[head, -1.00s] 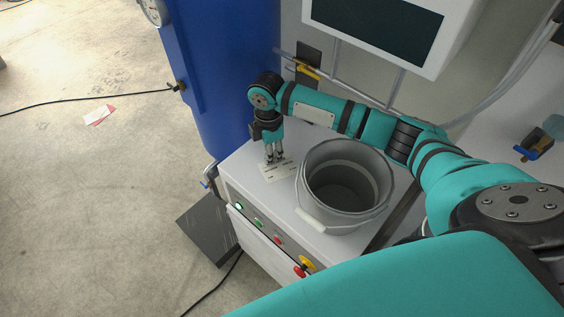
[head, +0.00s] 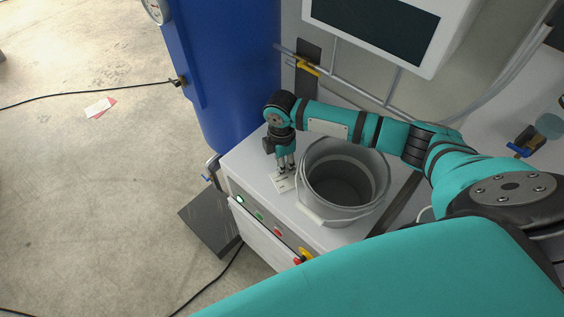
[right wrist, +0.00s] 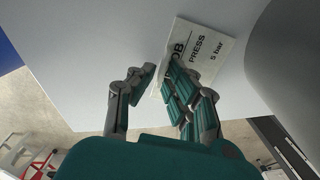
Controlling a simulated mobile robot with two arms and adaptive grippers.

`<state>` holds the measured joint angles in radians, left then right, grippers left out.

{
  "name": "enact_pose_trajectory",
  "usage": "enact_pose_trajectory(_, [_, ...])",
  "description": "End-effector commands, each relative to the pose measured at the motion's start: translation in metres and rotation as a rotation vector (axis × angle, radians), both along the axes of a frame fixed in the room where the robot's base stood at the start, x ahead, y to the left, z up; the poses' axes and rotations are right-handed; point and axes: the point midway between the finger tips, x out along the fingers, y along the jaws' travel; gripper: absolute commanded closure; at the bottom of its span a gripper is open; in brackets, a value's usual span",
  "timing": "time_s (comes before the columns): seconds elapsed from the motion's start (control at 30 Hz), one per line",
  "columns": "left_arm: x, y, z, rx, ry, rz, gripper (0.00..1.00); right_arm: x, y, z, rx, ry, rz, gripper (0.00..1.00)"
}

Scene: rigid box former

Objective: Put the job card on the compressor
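The job card (head: 281,185), white with dark print, lies on the white top of the button-fronted machine (head: 238,160), which I take to be the compressor. In the right wrist view, the card (right wrist: 209,48) shows "PRESS" and "5 bar". My right gripper (head: 286,171) points down at the card, left of the grey bucket. In the right wrist view, its fingers (right wrist: 162,75) are a little apart; the right fingers cover part of the card, and its edge shows in the gap. Whether they touch it is unclear. My left gripper is out of view.
The grey bucket (head: 317,205) stands on the machine close to my right gripper. A blue tank (head: 235,85) rises behind left, and a screen (head: 375,25) hangs above. Buttons (head: 259,215) line the front. A dark plate (head: 205,225) lies on the floor.

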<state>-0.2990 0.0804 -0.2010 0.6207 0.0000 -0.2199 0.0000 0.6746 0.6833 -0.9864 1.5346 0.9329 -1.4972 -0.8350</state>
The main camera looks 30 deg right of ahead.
Motion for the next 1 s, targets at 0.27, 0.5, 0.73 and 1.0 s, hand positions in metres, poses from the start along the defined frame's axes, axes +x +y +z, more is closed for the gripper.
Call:
enact_pose_trajectory(0.27, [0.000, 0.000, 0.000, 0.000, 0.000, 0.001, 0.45, 0.000, 0.000, 0.000, 0.000, 0.000, 0.000, 0.71])
enact_pose_trajectory(0.5, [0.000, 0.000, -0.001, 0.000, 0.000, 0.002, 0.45, 0.002, 0.000, 0.013, 0.000, -0.003, 0.000, 0.71])
enact_pose_trajectory(0.73, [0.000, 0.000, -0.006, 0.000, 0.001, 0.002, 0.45, 0.003, 0.000, 0.060, 0.001, -0.005, 0.001, 0.71])
enact_pose_trajectory(1.0, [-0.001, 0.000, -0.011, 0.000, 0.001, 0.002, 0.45, 0.003, 0.000, 0.108, 0.001, -0.002, -0.001, 0.71])
